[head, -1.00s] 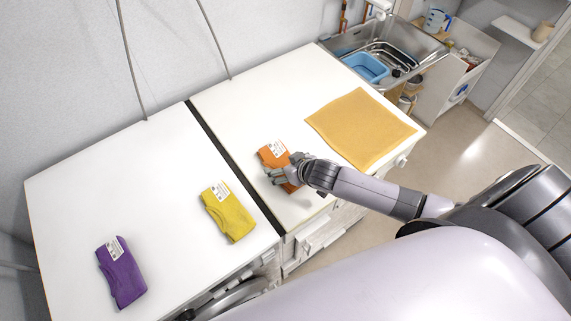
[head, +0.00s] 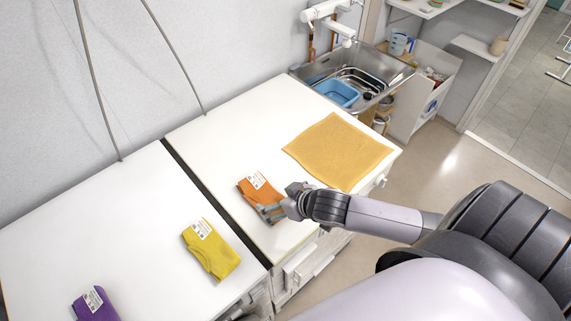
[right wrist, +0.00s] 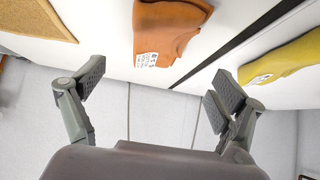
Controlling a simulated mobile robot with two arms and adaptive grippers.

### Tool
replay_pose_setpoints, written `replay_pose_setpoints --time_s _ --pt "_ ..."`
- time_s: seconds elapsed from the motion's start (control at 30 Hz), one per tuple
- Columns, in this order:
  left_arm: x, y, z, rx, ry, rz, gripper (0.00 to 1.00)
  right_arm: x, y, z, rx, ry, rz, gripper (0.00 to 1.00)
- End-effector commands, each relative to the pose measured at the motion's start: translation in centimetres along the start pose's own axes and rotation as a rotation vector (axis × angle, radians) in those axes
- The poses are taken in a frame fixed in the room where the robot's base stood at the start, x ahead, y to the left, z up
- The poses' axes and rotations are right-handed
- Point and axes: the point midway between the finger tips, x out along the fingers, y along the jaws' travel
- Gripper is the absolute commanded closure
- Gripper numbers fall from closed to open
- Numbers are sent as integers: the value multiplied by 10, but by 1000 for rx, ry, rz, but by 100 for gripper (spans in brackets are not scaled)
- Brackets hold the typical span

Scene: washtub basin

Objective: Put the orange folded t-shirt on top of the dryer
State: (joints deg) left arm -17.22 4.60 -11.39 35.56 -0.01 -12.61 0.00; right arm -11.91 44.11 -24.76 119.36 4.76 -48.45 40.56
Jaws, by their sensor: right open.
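The orange folded t-shirt (head: 257,188), with a white label, lies flat on the right white top (head: 240,125), near the gap between two tops. My right gripper (head: 272,212) is open at the shirt's near edge in the head view and hides a little of it. In the right wrist view the open fingers (right wrist: 158,85) are spread wide with nothing between them, and the orange shirt (right wrist: 172,28) lies beyond them. The left white top (head: 100,210) stands beside the right one; I cannot tell which is the dryer. My left gripper is not in view.
A yellow folded shirt (head: 210,250) and a purple one (head: 95,305) lie on the left top. A tan mat (head: 338,150) covers the right top's far right part. A sink with a blue basin (head: 337,93) stands behind. The back of the right top is clear.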

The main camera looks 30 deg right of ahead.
Motion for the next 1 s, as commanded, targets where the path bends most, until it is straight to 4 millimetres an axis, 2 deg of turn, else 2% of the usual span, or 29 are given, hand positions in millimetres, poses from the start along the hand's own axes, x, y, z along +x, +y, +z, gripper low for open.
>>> replay_pose_setpoints --time_s 0.1,0.3,1.0 --pt "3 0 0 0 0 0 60 -16 0 1 -1 -1 0 10" --pt "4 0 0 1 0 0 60 -30 0 0 0 -1 1 10" --pt "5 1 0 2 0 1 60 -30 -2 2 1 -5 2 10"
